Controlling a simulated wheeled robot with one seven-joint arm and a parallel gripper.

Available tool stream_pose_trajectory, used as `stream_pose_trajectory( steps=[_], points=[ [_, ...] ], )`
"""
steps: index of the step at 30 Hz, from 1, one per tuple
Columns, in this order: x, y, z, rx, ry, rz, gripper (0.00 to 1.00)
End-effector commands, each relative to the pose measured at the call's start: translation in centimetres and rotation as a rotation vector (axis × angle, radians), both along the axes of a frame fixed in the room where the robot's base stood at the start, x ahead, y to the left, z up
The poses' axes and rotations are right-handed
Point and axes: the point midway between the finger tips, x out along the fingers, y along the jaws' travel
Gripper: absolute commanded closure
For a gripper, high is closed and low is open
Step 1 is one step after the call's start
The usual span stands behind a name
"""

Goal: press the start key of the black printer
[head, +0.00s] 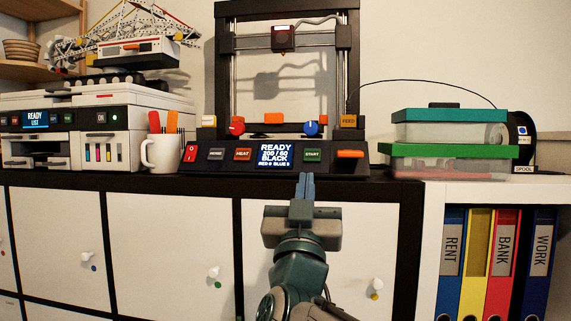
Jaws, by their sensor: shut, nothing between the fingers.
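The black printer (225,164) stands on the dark top of the cabinet, with an upright frame at its back. Its front panel has a lit display (274,155) reading READY, 200 / 60, BLACK. The green start key (312,155) sits just right of the display and is labelled START. My gripper (306,177) is shut and empty. Its blue fingertips point up just below the start key, near the panel's lower edge. I cannot tell whether they touch the panel. The start key is in plain view.
Other keys on the panel are a grey key (216,154), the red HEAT key (243,154), an orange key (350,154) and a red switch (190,153). A white mug (162,153) stands left of the printer, stacked boxes (450,151) right. A white printer (100,115) is far left.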

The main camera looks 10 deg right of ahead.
Motion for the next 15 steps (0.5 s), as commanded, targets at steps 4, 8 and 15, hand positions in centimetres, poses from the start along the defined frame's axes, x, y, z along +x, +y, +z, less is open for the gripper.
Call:
stream_pose_trajectory(
  steps=[4, 8, 15],
  points=[
    [-0.09, -0.22, 0.12, 0.002, -0.008, -0.009, 1.0],
    [-0.08, -0.3, 0.11, 0.001, -0.008, -0.01, 1.0],
    [0.68, -0.51, 0.85, 0.001, -0.006, -0.01, 1.0]
  ],
)
